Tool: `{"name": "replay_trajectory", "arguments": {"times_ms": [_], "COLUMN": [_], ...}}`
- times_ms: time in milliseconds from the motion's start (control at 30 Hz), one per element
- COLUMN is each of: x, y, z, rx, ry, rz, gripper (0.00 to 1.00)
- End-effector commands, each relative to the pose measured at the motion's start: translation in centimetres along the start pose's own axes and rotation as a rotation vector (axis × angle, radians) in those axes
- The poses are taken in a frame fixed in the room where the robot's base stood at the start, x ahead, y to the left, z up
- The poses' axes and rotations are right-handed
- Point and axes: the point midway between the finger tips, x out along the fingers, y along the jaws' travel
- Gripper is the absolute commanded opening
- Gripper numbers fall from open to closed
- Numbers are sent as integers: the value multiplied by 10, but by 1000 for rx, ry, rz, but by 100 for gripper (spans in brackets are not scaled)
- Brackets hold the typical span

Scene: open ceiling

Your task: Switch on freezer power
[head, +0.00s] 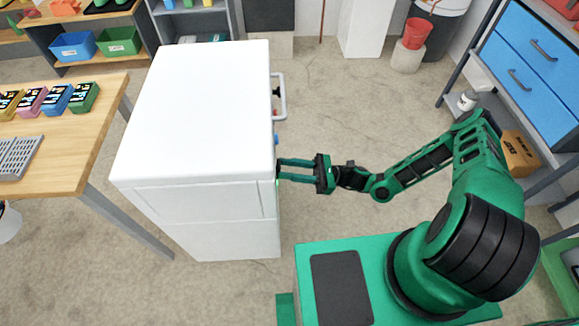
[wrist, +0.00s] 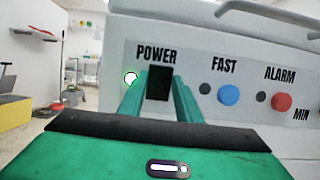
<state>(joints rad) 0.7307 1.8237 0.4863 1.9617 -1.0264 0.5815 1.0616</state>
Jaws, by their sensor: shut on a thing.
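The white freezer (head: 208,105) stands left of my arm, and its control panel (wrist: 213,62) faces my gripper in the wrist view. The black power switch (wrist: 159,83) sits under the word POWER. A round lamp (wrist: 131,78) left of it shows bright white, and the other lamps look dark. My gripper (head: 281,170) reaches the freezer's right side. In the wrist view its green fingers (wrist: 157,92) are on either side of the switch, shut on it. The switch's lower part is hidden.
A blue button (wrist: 228,95) and a red button (wrist: 281,102) are right of the switch. A handle (head: 281,96) sticks out from the freezer's side. A wooden table (head: 60,160) stands left of the freezer. The floor (head: 340,110) beyond my arm is clear.

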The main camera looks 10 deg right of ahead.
Motion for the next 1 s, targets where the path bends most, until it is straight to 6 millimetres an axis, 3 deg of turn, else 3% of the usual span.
{"name": "replay_trajectory", "arguments": {"times_ms": [467, 500, 567, 867, 1000], "x": [-2, -2, -2, -2, -12], "y": [-4, -4, -3, -2, -2], "z": [0, 0, 0, -1, -2], "rx": [-8, -7, -7, -4, -4], "ry": [-31, -31, -30, -30, -28], "rz": [-7, -7, -6, -3, -6], "gripper": [9, 38, 50, 50, 50]}}
